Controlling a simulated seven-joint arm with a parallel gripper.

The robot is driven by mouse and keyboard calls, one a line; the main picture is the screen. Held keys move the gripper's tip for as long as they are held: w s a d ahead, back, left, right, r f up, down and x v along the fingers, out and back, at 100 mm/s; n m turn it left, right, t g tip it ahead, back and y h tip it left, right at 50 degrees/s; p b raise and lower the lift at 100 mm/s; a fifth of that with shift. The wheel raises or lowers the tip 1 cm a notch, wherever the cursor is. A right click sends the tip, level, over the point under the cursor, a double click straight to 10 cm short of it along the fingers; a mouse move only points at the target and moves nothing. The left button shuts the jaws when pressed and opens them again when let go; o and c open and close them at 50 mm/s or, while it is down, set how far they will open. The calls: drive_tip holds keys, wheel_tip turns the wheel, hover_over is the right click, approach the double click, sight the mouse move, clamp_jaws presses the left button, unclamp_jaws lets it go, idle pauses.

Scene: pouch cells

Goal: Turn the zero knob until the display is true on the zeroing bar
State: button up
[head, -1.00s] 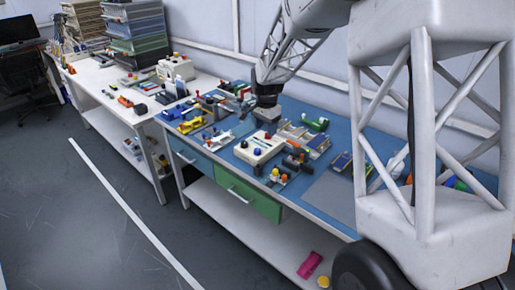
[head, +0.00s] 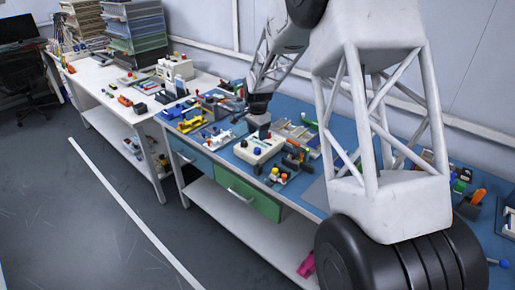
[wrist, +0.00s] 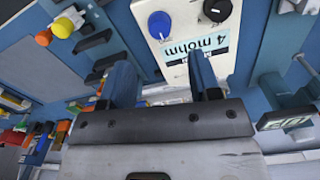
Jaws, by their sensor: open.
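The meter is a white box (head: 262,146) on the blue bench; its panel also shows in the wrist view (wrist: 178,70). On it, the wrist view shows a blue knob (wrist: 160,24), a dark knob (wrist: 217,9) and a pale strip with upside-down lettering that seems to include "mohm" (wrist: 205,42). Which knob is the zero knob I cannot tell. My gripper (wrist: 160,75) is open, its two dark blue fingers apart with nothing between them. In the head view, my gripper (head: 259,108) is above the back of the meter. I cannot make out the zeroing bar.
Colourful clamps and small fixtures (head: 205,125) crowd the bench left of the meter. A fixture with coloured knobs (head: 280,176) stands at its front right, with trays (head: 300,132) behind. A yellow knob (wrist: 62,27) and a dark fixture (wrist: 285,105) flank the panel in the wrist view.

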sight(257, 148)
drive_tip(key=shift+f, duration=3.85)
drive_tip(key=c, duration=0.9)
